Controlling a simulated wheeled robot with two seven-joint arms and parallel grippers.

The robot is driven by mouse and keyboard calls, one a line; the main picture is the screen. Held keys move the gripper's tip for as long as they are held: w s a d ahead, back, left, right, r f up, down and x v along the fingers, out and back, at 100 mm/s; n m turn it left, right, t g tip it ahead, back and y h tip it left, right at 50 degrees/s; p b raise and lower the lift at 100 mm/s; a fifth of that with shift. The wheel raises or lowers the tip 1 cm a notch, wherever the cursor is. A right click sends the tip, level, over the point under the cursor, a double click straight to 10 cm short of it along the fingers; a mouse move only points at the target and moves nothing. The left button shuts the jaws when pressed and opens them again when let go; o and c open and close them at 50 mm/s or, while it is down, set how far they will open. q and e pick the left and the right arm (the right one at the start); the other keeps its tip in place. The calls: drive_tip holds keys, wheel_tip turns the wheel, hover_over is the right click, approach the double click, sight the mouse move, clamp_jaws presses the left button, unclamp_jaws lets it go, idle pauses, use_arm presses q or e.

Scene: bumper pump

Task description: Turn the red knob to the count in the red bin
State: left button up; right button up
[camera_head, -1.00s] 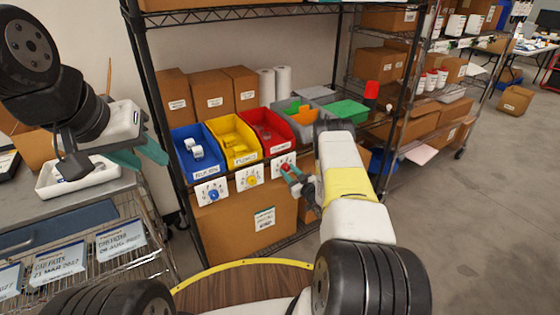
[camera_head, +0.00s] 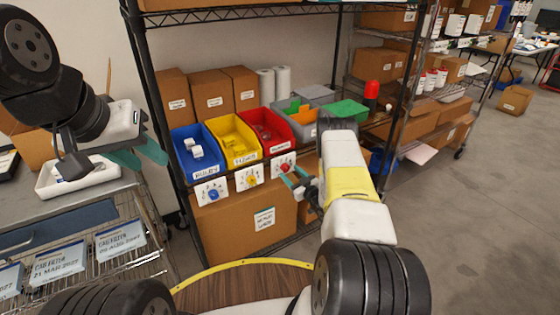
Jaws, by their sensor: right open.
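The red bin (camera_head: 266,133) stands on the shelf, right of the yellow bin. Small dark red items lie in it; they are too small to count. The red knob (camera_head: 284,168) sits on a white dial card below the red bin. My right gripper (camera_head: 292,181) is just below and right of the red knob, its teal fingers apart and empty. Whether a finger touches the card cannot be told. My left gripper (camera_head: 140,156) is at the left, well away from the bins, with its teal fingers apart and nothing between them.
The blue bin (camera_head: 178,137) holds white pieces, above a blue knob (camera_head: 213,195). The yellow bin (camera_head: 228,127) is above a yellow knob (camera_head: 251,180). A cardboard box (camera_head: 222,235) stands below the dials. A black shelf post (camera_head: 158,105) rises left of the bins.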

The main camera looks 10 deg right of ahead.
drive_tip(key=v, duration=0.6)
drive_tip(key=shift+w, duration=0.1)
drive_tip(key=w+d+r+m+g+h, duration=0.15)
drive_tip(key=w+r, duration=0.25)
drive_tip(key=r, duration=0.5)
drive_tip(key=w+d+r+g+h, duration=0.1)
drive_tip(key=w+d+r+h, duration=0.2)
drive_tip(key=r, duration=0.6)
drive_tip(key=s+a+r+m+g+h, duration=0.1)
drive_tip(key=s+r, duration=0.1)
drive_tip(key=r, duration=0.5)
drive_tip(key=s+a+r+m+g+h, duration=0.1)
drive_tip(key=s+a+r, duration=0.1)
drive_tip(key=r, duration=0.5)
drive_tip(key=s+a+r+m+g+y, duration=0.1)
drive_tip(key=s+a+r, duration=0.25)
drive_tip(key=s, duration=0.55)
drive_tip(key=s+a+r+g, duration=0.2)
drive_tip(key=s+r, duration=0.2)
drive_tip(key=s, duration=0.5)
drive_tip(key=s+a+r+m+g+y, duration=0.1)
drive_tip(key=s+a+r, duration=0.25)
drive_tip(key=s, duration=0.55)
drive_tip(key=s+a+g, duration=0.2)
drive_tip(key=s+a, duration=0.1)
drive_tip(key=s, duration=0.9)
drive_tip(key=shift+s, duration=0.25)
